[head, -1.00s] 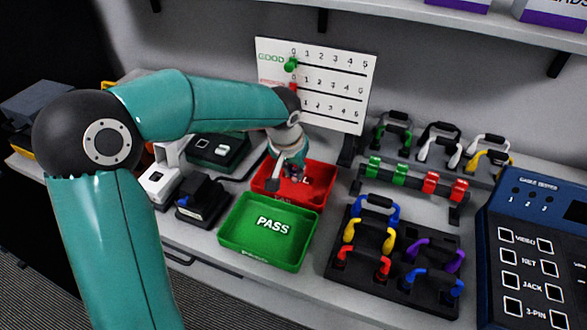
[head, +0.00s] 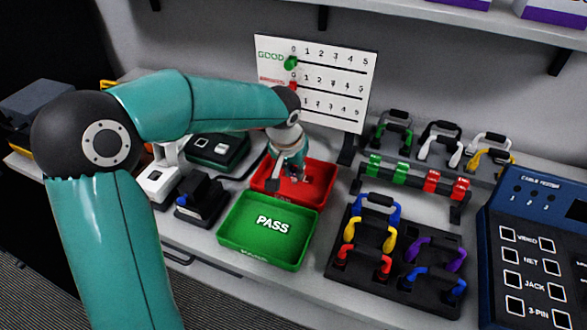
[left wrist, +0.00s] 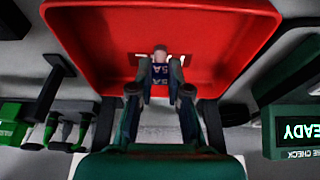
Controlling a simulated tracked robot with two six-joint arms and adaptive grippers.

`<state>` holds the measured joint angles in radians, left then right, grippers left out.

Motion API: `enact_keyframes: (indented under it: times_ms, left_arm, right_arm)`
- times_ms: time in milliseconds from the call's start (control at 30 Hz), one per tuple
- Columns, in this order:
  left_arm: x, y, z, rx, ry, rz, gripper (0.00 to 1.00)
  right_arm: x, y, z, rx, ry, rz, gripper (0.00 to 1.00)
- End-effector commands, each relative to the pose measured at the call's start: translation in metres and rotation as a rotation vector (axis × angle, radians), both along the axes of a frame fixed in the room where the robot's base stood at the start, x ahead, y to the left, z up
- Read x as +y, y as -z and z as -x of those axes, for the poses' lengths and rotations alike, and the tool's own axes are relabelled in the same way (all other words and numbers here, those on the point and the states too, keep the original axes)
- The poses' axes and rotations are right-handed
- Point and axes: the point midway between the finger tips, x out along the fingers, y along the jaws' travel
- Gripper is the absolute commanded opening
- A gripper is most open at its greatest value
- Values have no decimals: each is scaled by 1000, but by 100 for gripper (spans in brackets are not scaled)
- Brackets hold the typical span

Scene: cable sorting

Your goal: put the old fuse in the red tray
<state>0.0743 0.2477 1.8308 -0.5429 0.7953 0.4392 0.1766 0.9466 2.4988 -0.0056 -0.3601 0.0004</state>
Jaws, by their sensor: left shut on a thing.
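The red tray (left wrist: 90,42) fills the upper part of that view behind the fuse. In the head view my left gripper (head: 287,181) points down over the red tray (head: 319,184), and its fingers hide part of the tray. The fuse is too small to make out there. I cannot tell whether it touches the tray floor. My right gripper is not in view.
The green PASS tray (head: 240,232) stands just in front of the red tray. A black device (head: 201,198) stands to its left. A black rack with coloured cables (head: 400,290) and a blue cable tester (head: 525,240) stand at right. A scoreboard (head: 335,60) stands behind.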

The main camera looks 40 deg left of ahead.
Motion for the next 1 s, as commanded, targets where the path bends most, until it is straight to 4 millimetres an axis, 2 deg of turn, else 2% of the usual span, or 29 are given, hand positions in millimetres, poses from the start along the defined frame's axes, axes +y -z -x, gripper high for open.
enact_keyframes:
  times_ms: [133,167,333,533,700,733,1000]
  left_arm:
    - [0,0,0,0,0,0,1]
    - [0,0,0,0,0,0,18]
    - [0,0,0,0,0,0,46]
    - [0,0,0,0,-1,0,46]
    - [0,0,0,0,-1,0,72]
    - [0,0,0,0,-1,0,75]
    - [0,0,0,0,-1,0,75]
  right_arm:
    - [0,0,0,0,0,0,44]
    - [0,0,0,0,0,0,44]
    - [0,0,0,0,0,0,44]
    - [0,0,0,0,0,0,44]
    - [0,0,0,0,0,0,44]
    - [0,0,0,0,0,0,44]
    - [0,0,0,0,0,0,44]
